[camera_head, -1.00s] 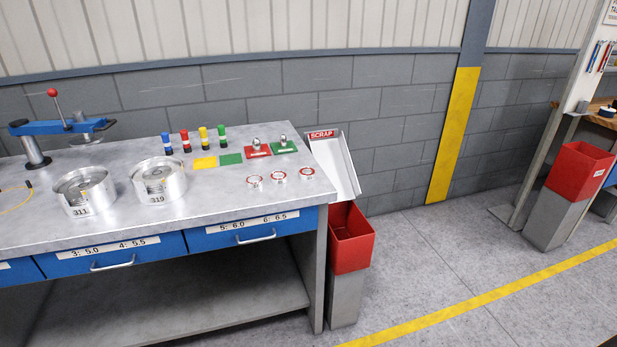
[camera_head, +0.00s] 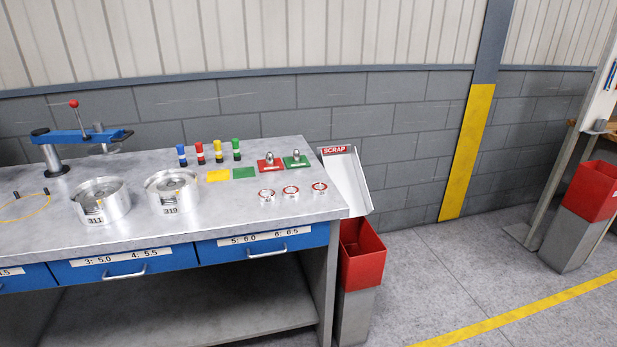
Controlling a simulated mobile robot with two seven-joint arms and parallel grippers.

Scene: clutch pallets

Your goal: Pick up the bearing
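Neither of my grippers is in view. Small ring-shaped parts with red markings lie in a row at the right of the workbench (camera_head: 225,260): a left ring (camera_head: 267,196), a middle ring (camera_head: 291,191) and a right ring (camera_head: 319,187). Two large round metal housings stand to their left, one marked 311 (camera_head: 100,201) and one that seems marked 319 (camera_head: 171,191). I cannot tell for sure which part is the bearing. Small metal pieces stand on a red plate (camera_head: 270,165) and a green plate (camera_head: 297,161) behind the rings.
A blue press (camera_head: 82,136) stands at the back left. Several coloured cylinders stand in a row, including a blue one (camera_head: 182,156). A scrap chute (camera_head: 346,182) and red bin (camera_head: 361,252) adjoin the bench's right end. Floor to the right is clear up to another red bin (camera_head: 592,191).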

